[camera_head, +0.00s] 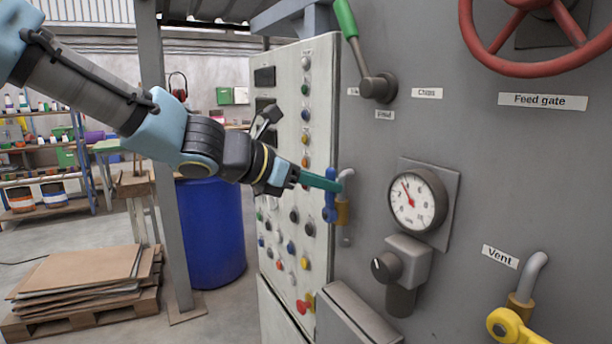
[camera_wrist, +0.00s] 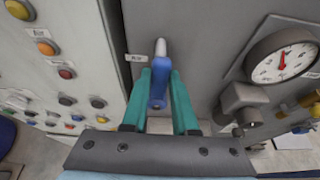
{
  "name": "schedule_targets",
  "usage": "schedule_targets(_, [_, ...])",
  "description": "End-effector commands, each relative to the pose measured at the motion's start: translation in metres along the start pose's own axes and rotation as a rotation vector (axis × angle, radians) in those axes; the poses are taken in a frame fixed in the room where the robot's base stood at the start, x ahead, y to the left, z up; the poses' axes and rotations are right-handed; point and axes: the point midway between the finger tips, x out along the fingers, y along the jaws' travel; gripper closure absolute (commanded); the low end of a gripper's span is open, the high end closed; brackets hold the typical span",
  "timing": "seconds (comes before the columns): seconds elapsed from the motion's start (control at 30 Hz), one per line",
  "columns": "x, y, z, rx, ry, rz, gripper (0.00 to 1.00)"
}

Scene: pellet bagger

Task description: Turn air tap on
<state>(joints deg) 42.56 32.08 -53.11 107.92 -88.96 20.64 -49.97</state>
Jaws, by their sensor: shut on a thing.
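The air tap has a blue lever (camera_head: 330,205) on a small brass body (camera_head: 342,213) with a grey pipe, at the left edge of the grey machine front. In the head view the lever stands roughly upright. My gripper (camera_head: 333,184) reaches in from the left, its green fingers at the lever's upper part. In the wrist view the blue lever (camera_wrist: 158,88) sits between the two green fingers of my gripper (camera_wrist: 159,75), which are shut on it. An "Air" label (camera_wrist: 136,58) is just left of the lever. The fingers hide part of the lever in the head view.
A button panel (camera_head: 292,150) stands close on the left. A pressure gauge (camera_head: 417,201) and black knob (camera_head: 386,267) are to the right. A yellow vent tap (camera_head: 508,325) is lower right, a green-handled lever (camera_head: 358,50) above. A grey box (camera_head: 355,315) juts out below.

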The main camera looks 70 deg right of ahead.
Motion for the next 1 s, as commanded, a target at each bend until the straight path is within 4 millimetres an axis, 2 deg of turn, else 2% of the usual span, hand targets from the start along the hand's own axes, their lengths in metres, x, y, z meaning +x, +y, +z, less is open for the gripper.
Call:
schedule_targets(0.57, [0.005,-0.0056,0.0002,-0.03,0.002,-0.009,1.0])
schedule_targets(0.6, [0.005,-0.0055,0.0002,-0.03,0.002,-0.009,0.69])
schedule_targets(0.83, [0.0049,-0.0058,0.0011,-0.028,0.001,-0.01,0.43])
schedule_targets(1.0, [0.0049,-0.0059,0.0015,-0.027,0.0,-0.01,0.43])
